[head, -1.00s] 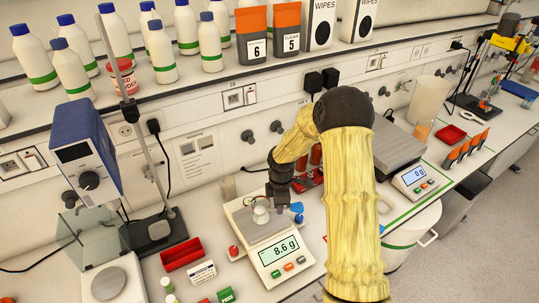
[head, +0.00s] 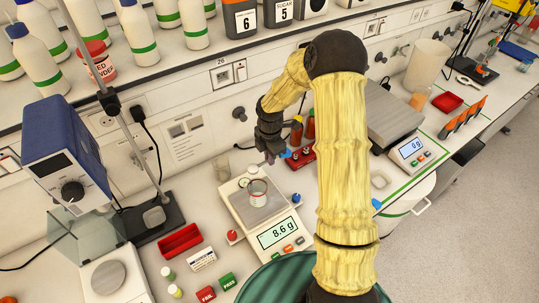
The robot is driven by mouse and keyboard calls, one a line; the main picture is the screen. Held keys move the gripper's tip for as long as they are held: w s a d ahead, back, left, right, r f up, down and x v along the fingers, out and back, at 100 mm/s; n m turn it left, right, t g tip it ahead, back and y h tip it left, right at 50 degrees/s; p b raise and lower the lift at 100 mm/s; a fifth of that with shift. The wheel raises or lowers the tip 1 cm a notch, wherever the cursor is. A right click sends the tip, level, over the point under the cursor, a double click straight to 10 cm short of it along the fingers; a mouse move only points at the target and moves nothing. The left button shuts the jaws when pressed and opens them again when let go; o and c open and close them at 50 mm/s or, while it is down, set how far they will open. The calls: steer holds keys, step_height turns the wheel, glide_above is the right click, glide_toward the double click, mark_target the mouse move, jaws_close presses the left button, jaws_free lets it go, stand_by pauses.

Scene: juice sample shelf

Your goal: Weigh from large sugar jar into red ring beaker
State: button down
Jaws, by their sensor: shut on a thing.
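A small clear beaker with a red ring (head: 258,186) stands on the pan of the white balance (head: 242,222), whose display reads 8.6 g. My gripper (head: 271,157) is above and behind the beaker, to its right, clear of it.
A blue-headed stand (head: 68,160) rises at the left. A second scale (head: 413,150) reading 0 g stands at right. White bottles (head: 40,67) line the shelf above.

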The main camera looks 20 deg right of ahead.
steer(key=shift+f+b, duration=0.25)
steer(key=shift+b, duration=0.1)
steer(key=f+t+b, duration=0.1)
steer(key=b, duration=0.2)
steer(key=t+b, duration=0.1)
steer(key=b, duration=0.2)
steer(key=shift+s+d+f+y, duration=0.1)
steer(key=shift+s+f+y, duration=0.1)
steer(key=shift+f+y, duration=0.2)
steer(key=shift+t+b, duration=0.4)
stand_by(0.3)
steer(key=t+b, duration=0.1)
steer(key=r+t+y+b, duration=0.1)
steer(key=t, duration=0.1)
steer(key=shift+s+d+r+b, duration=0.1)
steer(key=shift+s+d+b, duration=0.05)
steer(key=shift+s+b, duration=0.2)
